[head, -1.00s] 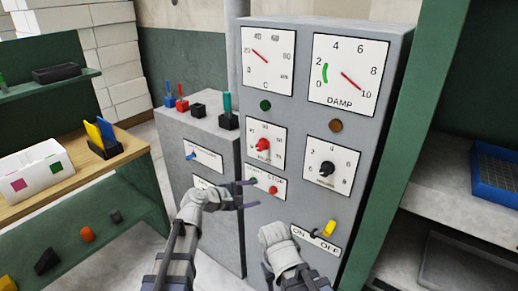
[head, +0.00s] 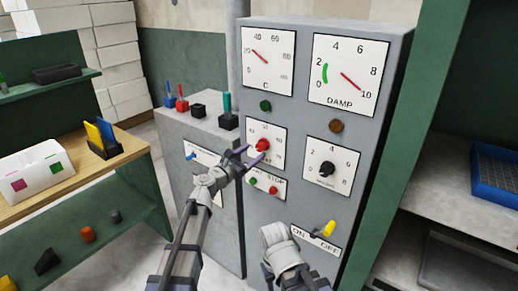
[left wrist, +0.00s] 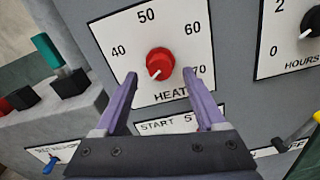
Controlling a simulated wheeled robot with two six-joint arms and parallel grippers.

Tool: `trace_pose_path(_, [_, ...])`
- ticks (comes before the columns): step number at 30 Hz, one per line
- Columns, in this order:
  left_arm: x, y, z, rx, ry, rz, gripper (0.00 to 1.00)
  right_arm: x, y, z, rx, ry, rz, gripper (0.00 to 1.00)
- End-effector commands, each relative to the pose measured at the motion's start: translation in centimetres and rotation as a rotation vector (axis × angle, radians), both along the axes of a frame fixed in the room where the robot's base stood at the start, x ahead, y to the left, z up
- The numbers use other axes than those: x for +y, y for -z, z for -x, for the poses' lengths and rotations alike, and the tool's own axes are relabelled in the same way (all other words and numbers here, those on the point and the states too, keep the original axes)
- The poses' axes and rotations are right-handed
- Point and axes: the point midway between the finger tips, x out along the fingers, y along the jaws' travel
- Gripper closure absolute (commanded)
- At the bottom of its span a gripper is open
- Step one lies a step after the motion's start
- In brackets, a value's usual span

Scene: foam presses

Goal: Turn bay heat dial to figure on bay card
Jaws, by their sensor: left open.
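The red heat dial (head: 262,145) is on a white scale plate on the grey cabinet. My left gripper (head: 249,156) is open in front of the dial. In the left wrist view its purple fingers (left wrist: 159,80) stand either side of the knob, with gaps showing. My right gripper (head: 279,243) is low before the cabinet, its fingers not distinguishable. I cannot make out a bay card with a figure.
Below the dial is a START/STOP plate (head: 264,184) with green and red buttons. The black hours dial (head: 327,169) and yellow ON/OFF lever (head: 329,229) are to the right. A lower grey cabinet (head: 197,128) with several small levers stands left.

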Motion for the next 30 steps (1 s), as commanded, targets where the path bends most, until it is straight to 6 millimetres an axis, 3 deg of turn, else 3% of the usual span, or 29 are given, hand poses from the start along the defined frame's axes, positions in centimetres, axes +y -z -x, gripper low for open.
trace_pose_path(7, [-2.3,0.0,-3.2,0.000,0.002,-0.001,0.28,0.0,0.0,0.0,0.000,0.000,0.000,0.50])
trace_pose_path(17, [-2.6,0.0,-3.6,-0.001,0.000,-0.001,0.28,0.0,0.0,0.0,0.000,0.000,0.000,0.50])
trace_pose_path(30, [-2.6,0.0,-3.5,0.000,0.001,-0.001,0.77,0.0,0.0,0.0,0.000,0.000,0.000,0.50])
